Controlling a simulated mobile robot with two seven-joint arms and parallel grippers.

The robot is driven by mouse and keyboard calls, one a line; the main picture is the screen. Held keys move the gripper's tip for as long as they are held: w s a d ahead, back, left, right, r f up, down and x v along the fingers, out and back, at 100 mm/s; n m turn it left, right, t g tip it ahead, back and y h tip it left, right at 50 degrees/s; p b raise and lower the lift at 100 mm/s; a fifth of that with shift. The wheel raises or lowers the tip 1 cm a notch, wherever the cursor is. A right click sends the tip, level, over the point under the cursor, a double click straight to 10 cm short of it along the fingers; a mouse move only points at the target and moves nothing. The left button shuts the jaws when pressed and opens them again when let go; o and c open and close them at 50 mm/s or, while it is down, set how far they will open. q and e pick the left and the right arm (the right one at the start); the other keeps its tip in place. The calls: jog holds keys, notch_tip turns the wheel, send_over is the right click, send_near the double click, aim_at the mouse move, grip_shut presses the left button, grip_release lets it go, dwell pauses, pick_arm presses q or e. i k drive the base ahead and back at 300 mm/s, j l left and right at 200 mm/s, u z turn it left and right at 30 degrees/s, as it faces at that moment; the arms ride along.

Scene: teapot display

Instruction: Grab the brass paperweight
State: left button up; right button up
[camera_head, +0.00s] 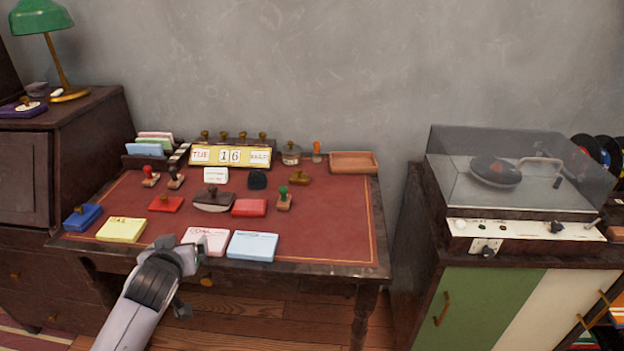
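A small brass-coloured object (299,178), which looks like the brass paperweight, sits on the red desktop at the back right, below the wooden tray. My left gripper (184,243) is over the front edge of the desk, near the pink note pad (207,241). Its fingers look spread apart with nothing between them. It is well to the front left of the brass object and apart from it. My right gripper is not in view.
Stamps, ink pads and note pads cover the desk (330,225). A green-handled stamp (284,199) and a dark object (257,179) stand near the brass object. A wooden tray (353,162) lies behind it. The desktop's right side is clear. A record player (520,185) stands at right.

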aim_at(298, 177)
jog(key=i+l, duration=0.1)
jog(key=l, duration=0.25)
jog(key=i+l+z, duration=0.1)
jog(key=l, duration=0.25)
jog(key=i+l+z, duration=0.1)
jog(key=i, duration=0.2)
jog(key=i+l, duration=0.2)
jog(key=i, duration=0.15)
jog(key=j, duration=0.25)
jog(key=z, duration=0.05)
